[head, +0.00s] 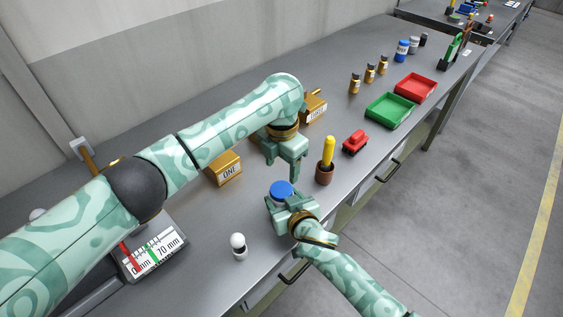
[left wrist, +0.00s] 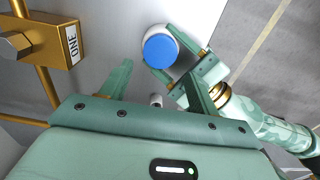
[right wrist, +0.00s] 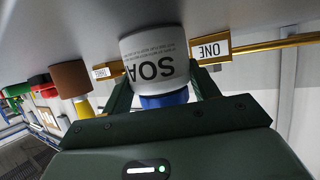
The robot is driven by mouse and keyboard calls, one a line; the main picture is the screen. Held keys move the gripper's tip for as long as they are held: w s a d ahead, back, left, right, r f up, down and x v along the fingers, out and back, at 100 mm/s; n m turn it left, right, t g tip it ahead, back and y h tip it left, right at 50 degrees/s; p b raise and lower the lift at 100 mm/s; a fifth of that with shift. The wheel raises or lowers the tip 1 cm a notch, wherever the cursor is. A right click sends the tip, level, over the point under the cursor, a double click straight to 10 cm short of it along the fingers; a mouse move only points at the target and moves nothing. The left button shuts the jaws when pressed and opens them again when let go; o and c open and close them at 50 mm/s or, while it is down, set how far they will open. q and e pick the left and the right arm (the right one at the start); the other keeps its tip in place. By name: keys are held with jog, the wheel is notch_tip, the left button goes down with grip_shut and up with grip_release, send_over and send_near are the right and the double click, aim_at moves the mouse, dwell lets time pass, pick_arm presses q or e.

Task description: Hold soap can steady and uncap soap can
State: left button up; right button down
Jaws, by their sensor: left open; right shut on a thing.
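The soap can is a white cylinder with dark lettering and a blue cap. In the head view its blue cap (head: 281,188) shows near the table's front edge, with the body mostly hidden by my right gripper. My right gripper (head: 281,203) is shut around the can's body. In the right wrist view the can (right wrist: 154,50) sits between the fingers, with the cap (right wrist: 163,99) nearer the camera. My left gripper (head: 283,172) is open and empty, above and beyond the can. In the left wrist view the cap (left wrist: 160,50) lies ahead of its fingers, apart from them.
A gold block marked ONE (head: 225,170) is to the left. A white-topped bulb (head: 238,245) stands front left. Green (head: 390,112) and red trays (head: 415,89) lie farther back.

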aim_at(283, 189)
pick_arm(q)
notch_tip(283, 189, down, 8)
jog(key=shift+r, duration=0.15)
jog(key=shift+c, duration=0.3)
jog(key=c, duration=0.7)
jog(key=n, duration=0.3)
jog(key=o, duration=1)
jog(key=shift+o, duration=0.2)
jog(key=shift+s+d+r, duration=0.1)
jog(key=shift+d, duration=0.05)
